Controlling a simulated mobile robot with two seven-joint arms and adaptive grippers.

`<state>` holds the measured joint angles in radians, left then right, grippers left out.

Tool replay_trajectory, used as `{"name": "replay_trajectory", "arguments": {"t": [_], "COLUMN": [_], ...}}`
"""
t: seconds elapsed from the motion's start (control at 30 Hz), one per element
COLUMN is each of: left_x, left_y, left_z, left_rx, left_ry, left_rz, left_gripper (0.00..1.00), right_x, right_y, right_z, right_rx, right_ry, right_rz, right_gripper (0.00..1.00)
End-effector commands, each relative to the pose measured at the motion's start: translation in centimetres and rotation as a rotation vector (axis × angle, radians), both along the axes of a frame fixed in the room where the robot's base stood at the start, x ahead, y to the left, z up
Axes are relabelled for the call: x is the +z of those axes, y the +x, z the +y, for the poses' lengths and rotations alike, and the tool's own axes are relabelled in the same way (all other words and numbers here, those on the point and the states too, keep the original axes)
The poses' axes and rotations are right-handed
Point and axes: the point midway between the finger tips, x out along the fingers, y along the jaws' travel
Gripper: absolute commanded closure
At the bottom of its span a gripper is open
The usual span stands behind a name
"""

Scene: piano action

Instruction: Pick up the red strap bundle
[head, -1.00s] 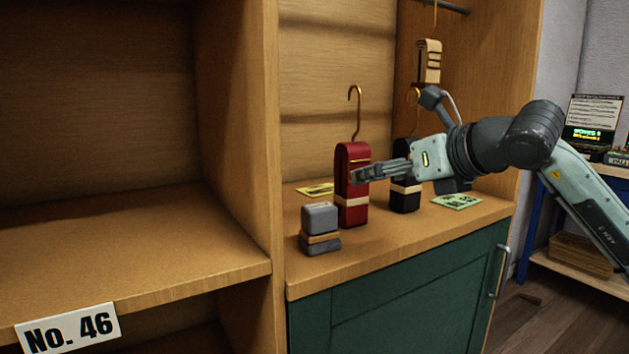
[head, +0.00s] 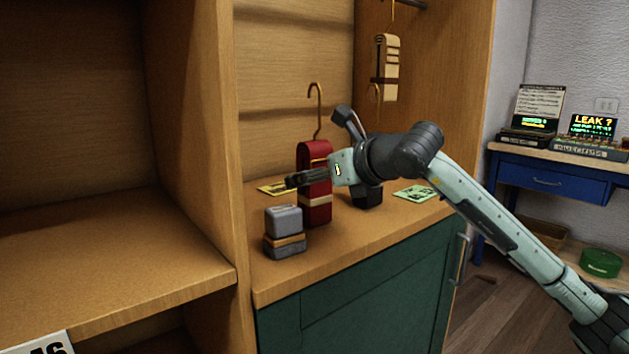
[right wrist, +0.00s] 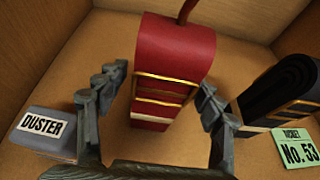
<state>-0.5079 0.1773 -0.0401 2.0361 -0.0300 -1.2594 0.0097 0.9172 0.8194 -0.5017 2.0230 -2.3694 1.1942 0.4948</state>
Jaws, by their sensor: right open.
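The red strap bundle (head: 315,211) stands upright on the wooden counter, with a gold hook on top and a cream band near its base. It also shows in the right wrist view (right wrist: 172,55), between the fingers. My right gripper (head: 297,180) reaches in from the right and overlaps the bundle in the head view. In the right wrist view the gripper (right wrist: 158,98) is open, with one finger on each side of the bundle. I cannot tell whether either finger touches it. My left gripper is not in view.
A grey duster block (head: 284,231) stands in front, left of the bundle. A black strap bundle (right wrist: 285,95) stands to the right, beside a green ticket (head: 416,193). A cream bundle (head: 386,67) hangs from a rail. A wooden partition (head: 240,200) rises on the left.

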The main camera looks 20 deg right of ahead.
Motion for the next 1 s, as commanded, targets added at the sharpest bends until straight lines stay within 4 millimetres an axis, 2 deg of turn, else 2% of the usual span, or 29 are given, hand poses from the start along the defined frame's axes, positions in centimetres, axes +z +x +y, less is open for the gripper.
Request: {"name": "replay_trajectory", "arguments": {"t": [0.1,0.6,0.87,1.0], "left_x": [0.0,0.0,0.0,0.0], "left_y": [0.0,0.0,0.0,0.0], "left_z": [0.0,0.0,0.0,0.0], "left_rx": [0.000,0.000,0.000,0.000], "left_ry": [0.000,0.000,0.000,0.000], "left_rz": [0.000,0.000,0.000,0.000], "left_gripper": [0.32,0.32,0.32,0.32], "right_x": [0.0,0.1,0.2,1.2], "right_y": [0.0,-0.1,0.0,0.0], "right_z": [0.0,0.0,0.0,0.0], "right_rx": [0.000,0.000,0.000,-0.001], "right_ry": [0.000,0.001,0.001,0.001], "right_rz": [0.000,-0.002,-0.002,-0.005], "right_gripper": [0.33,0.93,0.93,0.93]}}
